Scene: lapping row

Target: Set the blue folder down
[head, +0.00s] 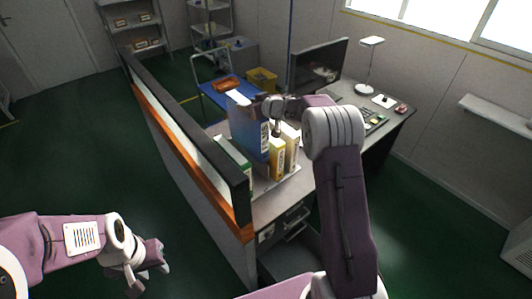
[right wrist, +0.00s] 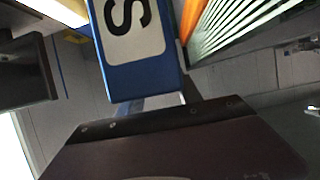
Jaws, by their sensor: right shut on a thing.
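The blue folder (head: 247,132) stands upright above the near end of the desk (head: 264,211), among the other folders. Its spine carries a white label. My right gripper (head: 272,122) is shut on its upper part. In the right wrist view the blue folder (right wrist: 148,82) fills the top middle, with a black letter S on its label. Its lower edge is hidden behind the neighbouring folders, so I cannot tell whether it touches the desk. My left gripper (head: 151,278) is empty and open over the green floor, left of the partition.
Yellow folders (head: 276,160) stand right of the blue folder, and a green and white one (head: 234,160) stands left. A partition with an orange band (head: 195,156) borders the desk. A monitor (head: 318,66), a lamp (head: 367,88) and a blue cart (head: 215,98) are farther back.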

